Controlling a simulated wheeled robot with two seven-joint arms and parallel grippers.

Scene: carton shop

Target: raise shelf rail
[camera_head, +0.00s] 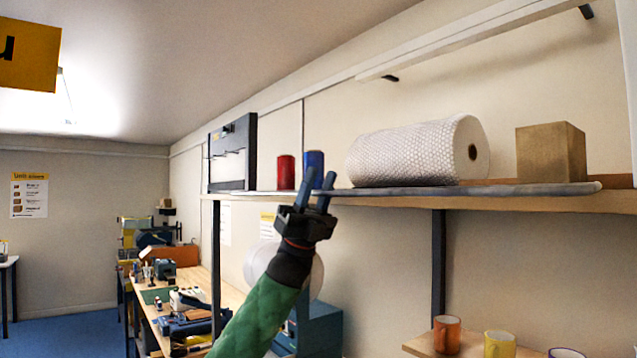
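The shelf rail (470,190) is a long grey bar along the front edge of the high wooden shelf (612,200). Its rounded right end shows near the right of the view. My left gripper (320,174) reaches up from below at the rail's left part. Its two dark blue-grey fingers are apart and their tips rise above the rail's level. The fingers and palm overlap the rail in the picture, so I cannot tell whether they straddle it or touch it. My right gripper is not in view.
On the shelf stand a red roll (286,172), a blue roll (314,162), a bubble-wrap roll (410,153) and a brown box (551,152). A dark post (438,262) supports the shelf. Mugs (447,334) stand below right; a cluttered workbench (231,293) stands left.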

